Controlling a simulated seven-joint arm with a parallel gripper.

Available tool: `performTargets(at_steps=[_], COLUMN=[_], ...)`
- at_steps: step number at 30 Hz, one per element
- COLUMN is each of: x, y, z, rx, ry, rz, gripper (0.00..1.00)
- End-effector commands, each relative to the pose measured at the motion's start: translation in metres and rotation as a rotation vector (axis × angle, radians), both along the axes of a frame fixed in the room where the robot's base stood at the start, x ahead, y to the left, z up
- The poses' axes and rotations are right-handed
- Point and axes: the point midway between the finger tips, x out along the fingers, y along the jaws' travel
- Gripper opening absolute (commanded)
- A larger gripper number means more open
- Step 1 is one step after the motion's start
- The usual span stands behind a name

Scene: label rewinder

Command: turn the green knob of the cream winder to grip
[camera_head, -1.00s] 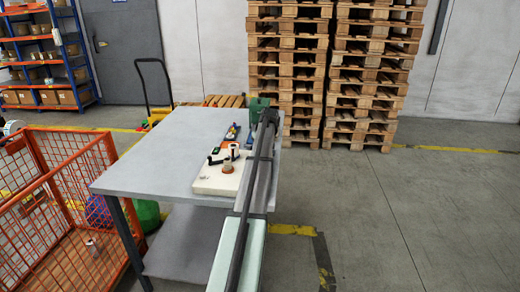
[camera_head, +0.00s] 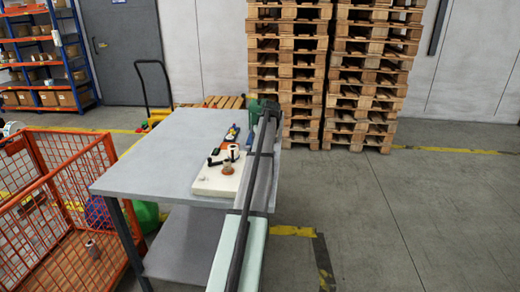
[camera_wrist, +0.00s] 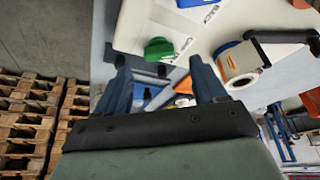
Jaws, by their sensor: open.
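The cream winder (camera_head: 208,184) lies on the grey table (camera_head: 150,152), just left of my arm in the head view. In the wrist view its cream body (camera_wrist: 290,58) fills the upper right. The green knob (camera_wrist: 159,48) stands on a white printed label on the winder. My gripper (camera_wrist: 161,62) is open, with its two dark blue fingers apart. The knob shows in the gap between the fingertips, slightly beyond them in the picture. I cannot tell its distance from them or any contact. The knob cannot be made out in the head view.
A white label roll with an orange edge (camera_wrist: 240,66) and a black crank (camera_wrist: 278,37) are on the winder, right of the knob. Small coloured items (camera_head: 232,132) lie farther back on the table. An orange wire cage (camera_head: 70,192) stands at left; pallet stacks (camera_head: 290,70) stand behind.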

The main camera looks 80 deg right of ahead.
Motion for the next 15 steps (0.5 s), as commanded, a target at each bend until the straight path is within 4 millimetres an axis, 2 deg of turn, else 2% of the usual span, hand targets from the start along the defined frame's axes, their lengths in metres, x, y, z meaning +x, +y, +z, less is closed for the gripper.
performTargets(at_steps=[6,15], x=[-0.01,-0.02], y=[0.014,0.027], z=[0.042,0.08], rx=[-0.003,-0.001], ry=[0.0,0.0], rz=[-0.001,0.0], gripper=[0.7,0.7])
